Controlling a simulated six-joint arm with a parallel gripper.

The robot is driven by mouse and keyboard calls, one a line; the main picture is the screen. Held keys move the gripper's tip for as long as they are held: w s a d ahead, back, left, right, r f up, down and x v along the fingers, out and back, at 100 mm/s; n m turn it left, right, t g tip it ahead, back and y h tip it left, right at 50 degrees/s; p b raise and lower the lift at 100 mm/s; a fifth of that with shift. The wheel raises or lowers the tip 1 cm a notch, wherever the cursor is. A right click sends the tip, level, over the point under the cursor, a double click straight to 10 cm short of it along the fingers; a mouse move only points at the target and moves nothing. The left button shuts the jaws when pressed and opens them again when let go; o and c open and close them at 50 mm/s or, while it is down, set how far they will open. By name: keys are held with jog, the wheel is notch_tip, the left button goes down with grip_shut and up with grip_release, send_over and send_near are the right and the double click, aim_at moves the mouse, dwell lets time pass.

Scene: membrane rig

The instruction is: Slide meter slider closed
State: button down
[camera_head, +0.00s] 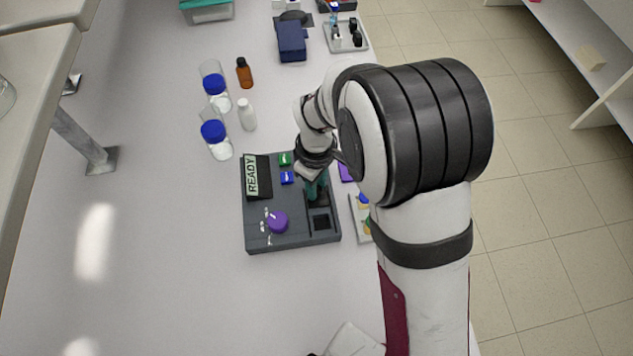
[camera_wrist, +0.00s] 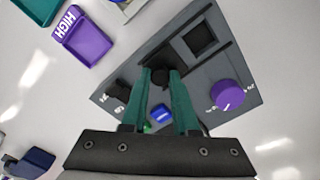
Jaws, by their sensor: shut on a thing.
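The meter (camera_head: 262,238) is a dark grey box with a green READY display (camera_head: 252,175), a purple knob (camera_head: 278,222) and a dark square recess (camera_head: 321,221). In the wrist view the meter (camera_wrist: 240,55) has its recess (camera_wrist: 200,38) uncovered. My gripper (camera_head: 316,192) reaches down over the meter's right side. In the wrist view its teal fingers (camera_wrist: 160,82) are shut on the small black slider handle (camera_wrist: 160,74), beside the recess along a track. In the head view my gripper largely hides the slider.
A green button (camera_head: 285,159) and a blue button (camera_head: 287,178) sit near the fingers. Blue-capped bottles (camera_head: 213,132), a white bottle (camera_head: 247,115) and a brown bottle (camera_head: 244,73) stand behind the meter. A purple tray marked HIGH (camera_wrist: 84,40) lies beside it.

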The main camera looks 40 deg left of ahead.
jog(key=shift+s+d, duration=2.1)
jog(key=shift+s, duration=0.05)
jog(key=c, duration=0.7)
grip_release()
jog(key=shift+o, duration=0.2)
notch_tip(320, 180, up, 16)
jog(key=d+r+m, duration=0.2)
jog(key=d+m, duration=0.6)
jog(key=d, duration=0.3)
jog(key=s+d+f+m+y, duration=0.1)
jog(key=s+d+m, duration=0.6)
jog(key=d+m, duration=0.5)
jog(key=m, duration=0.3)
jog(key=shift+s+f+m+y, duration=0.25)
jog(key=shift+f+m+y, duration=0.05)
jog(key=shift+y, duration=0.1)
